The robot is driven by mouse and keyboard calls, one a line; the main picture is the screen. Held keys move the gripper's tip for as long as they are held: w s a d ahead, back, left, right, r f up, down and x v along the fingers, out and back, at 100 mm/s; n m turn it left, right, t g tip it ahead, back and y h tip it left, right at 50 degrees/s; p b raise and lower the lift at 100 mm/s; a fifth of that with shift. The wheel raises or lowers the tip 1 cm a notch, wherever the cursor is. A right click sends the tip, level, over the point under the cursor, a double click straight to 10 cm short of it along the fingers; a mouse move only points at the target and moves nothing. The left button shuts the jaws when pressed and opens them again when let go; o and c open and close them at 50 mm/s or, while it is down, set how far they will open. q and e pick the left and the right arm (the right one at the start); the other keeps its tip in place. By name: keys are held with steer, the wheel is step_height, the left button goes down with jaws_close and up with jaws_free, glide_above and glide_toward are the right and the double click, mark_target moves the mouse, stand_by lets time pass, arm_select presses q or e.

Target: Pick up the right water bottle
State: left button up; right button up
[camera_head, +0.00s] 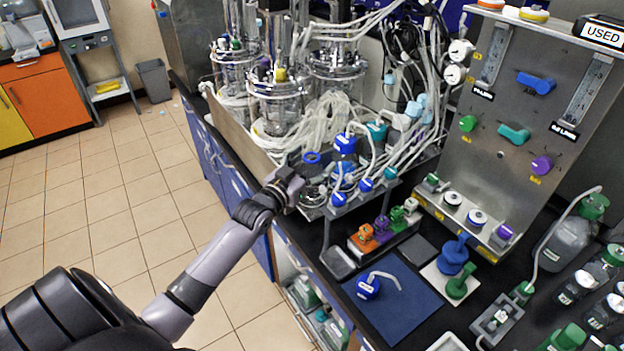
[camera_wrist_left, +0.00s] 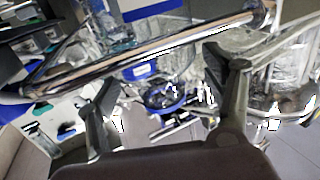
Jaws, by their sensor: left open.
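My left gripper (camera_head: 290,186) reaches in from the left to the near left corner of the bioreactor bench. The nearest is a clear bottle with a blue ring top (camera_head: 312,159), close beside the gripper. Another has a blue cap (camera_head: 345,144) with a white tube. I cannot tell which is the right water bottle. A round blue part (camera_wrist_left: 165,97) shows beyond the fingers in the wrist view.
A shiny metal rail (camera_wrist_left: 150,50) crosses the wrist view in front of the fingers. Glass reactor vessels (camera_head: 277,98) with many tubes stand behind the rack. A blue mat (camera_head: 398,300) with a blue-capped piece (camera_head: 368,287) lies in front.

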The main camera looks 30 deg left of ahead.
arm_select(q)
steer(key=shift+s, duration=0.1)
steer(key=shift+c, duration=0.4)
steer(key=c, duration=1.6)
jaws_close()
